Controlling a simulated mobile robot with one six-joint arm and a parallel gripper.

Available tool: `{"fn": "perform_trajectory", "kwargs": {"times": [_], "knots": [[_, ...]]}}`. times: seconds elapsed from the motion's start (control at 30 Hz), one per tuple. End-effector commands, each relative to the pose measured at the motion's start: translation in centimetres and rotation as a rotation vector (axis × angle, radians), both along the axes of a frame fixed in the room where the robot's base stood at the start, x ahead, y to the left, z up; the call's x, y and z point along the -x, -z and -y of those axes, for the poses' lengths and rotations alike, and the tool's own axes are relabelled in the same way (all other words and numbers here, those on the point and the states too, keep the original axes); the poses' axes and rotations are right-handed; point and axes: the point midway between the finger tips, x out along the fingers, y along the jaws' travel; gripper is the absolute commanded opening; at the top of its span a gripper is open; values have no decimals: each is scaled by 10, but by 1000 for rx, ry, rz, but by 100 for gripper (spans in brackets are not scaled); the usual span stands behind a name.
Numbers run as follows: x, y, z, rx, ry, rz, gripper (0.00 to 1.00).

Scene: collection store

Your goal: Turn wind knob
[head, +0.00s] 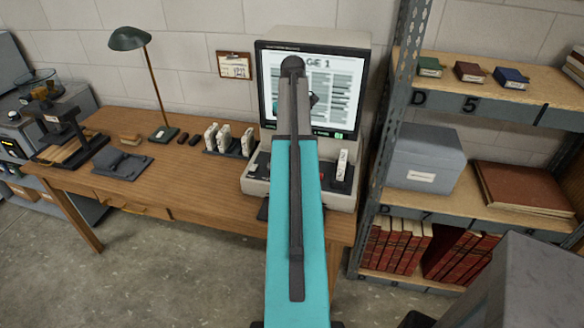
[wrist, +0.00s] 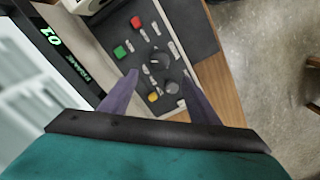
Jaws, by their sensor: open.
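The reader (head: 257,172) stands on the wooden desk, and its lit screen (head: 345,75) shows a page of text. The labels are too small to read, so I cannot tell which one is the wind knob. My gripper (wrist: 160,75) is open over the panel, its two purple fingers spread on either side of the knobs. I cannot tell whether they touch anything. In the head view my arm hides the knobs.
A green button (wrist: 120,51), a red button (wrist: 136,23) and a yellow button (wrist: 153,97) sit close to the knobs. A rack of white boxes (head: 228,140) stands left of the reader. A metal shelf unit (head: 385,130) stands close on the right.

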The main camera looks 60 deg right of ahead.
Motion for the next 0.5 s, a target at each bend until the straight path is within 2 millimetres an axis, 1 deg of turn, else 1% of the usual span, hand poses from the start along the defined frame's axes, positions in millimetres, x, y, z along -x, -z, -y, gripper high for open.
{"fn": "perform_trajectory", "kwargs": {"times": [0.17,0.5], "knots": [[0,12,0,0,0,-1,56],[0,47,-1,-1,0,-1,56]]}}
